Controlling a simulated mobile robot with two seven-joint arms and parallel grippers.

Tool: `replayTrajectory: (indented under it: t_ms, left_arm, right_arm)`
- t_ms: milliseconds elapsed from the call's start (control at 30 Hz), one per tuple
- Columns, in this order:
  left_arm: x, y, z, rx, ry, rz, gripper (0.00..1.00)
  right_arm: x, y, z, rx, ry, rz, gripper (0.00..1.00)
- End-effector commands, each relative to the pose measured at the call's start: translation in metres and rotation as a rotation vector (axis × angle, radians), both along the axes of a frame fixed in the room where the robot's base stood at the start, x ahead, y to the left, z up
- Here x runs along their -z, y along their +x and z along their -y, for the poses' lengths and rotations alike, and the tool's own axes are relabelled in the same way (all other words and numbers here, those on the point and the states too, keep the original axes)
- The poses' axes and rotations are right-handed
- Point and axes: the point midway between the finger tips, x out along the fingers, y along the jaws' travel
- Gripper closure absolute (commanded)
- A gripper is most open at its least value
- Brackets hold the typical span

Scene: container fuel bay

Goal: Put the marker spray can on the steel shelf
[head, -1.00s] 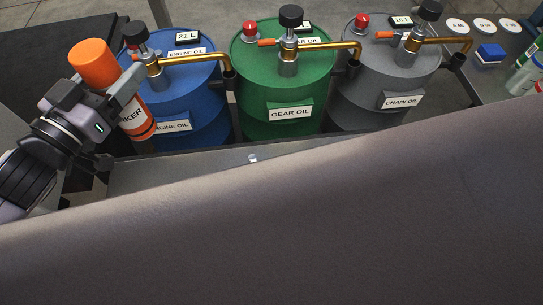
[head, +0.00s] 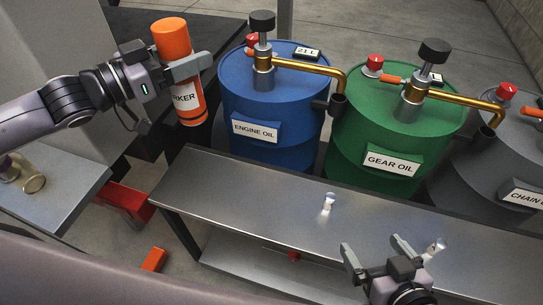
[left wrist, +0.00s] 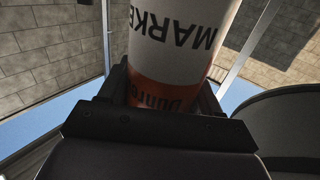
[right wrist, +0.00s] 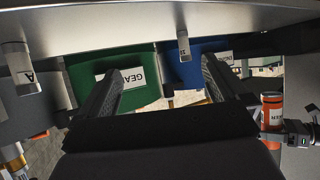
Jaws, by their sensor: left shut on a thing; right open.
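The marker spray can (head: 188,100) is orange with a white label band. It is upright in the air left of the blue drum. My left gripper (head: 188,68) is shut on it. In the left wrist view the can (left wrist: 180,45) stands between the fingers, its label upside down. The can also shows at the right of the right wrist view (right wrist: 272,112). My right gripper (head: 374,246) is open and empty above the front of a steel bench (head: 250,195). A grey steel surface (head: 75,185) is at the left; I cannot tell which one is the steel shelf.
Blue (head: 270,105), green (head: 395,135) and grey (head: 495,165) drums with brass-piped pumps stand behind the bench. A small clear item (head: 328,203) stands on the bench, whose top is mostly bare. A lower shelf (head: 255,265) lies beneath. A glass jar (head: 33,182) is at far left.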

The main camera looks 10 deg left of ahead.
Motion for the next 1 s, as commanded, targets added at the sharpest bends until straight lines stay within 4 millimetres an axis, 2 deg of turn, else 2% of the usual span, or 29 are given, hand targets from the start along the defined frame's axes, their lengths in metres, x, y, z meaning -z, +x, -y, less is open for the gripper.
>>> replayTrajectory:
  t_ms: [67, 167, 500, 600, 700, 933, 1000]
  left_arm:
    - [0.001, 0.0, 0.0, 0.001, -0.002, 0.004, 1.0]
    - [0.017, 0.0, 0.0, 0.001, -0.001, 0.001, 1.0]
    - [0.105, 0.0, 0.001, 0.001, -0.003, 0.0, 1.0]
    - [0.124, 0.0, 0.001, 0.001, -0.003, 0.002, 1.0]
    - [0.136, 0.0, 0.001, 0.001, -0.003, 0.003, 1.0]
    - [0.148, 0.0, 0.001, 0.001, -0.002, 0.005, 1.0]
    - [0.158, 0.0, 0.001, 0.001, -0.001, 0.004, 1.0]
  right_arm:
    - [0.001, 0.0, -0.001, -0.001, 0.005, 0.001, 0.0]
    - [0.005, 0.003, -0.005, -0.006, 0.029, 0.003, 0.0]
    - [0.017, 0.014, -0.037, -0.052, 0.226, 0.0, 0.0]
    - [0.017, 0.016, -0.044, -0.066, 0.273, -0.003, 0.0]
    - [0.017, 0.016, -0.049, -0.076, 0.305, -0.005, 0.0]
    - [0.016, 0.017, -0.052, -0.084, 0.324, -0.002, 0.0]
    - [0.018, 0.017, -0.052, -0.086, 0.321, 0.006, 0.0]
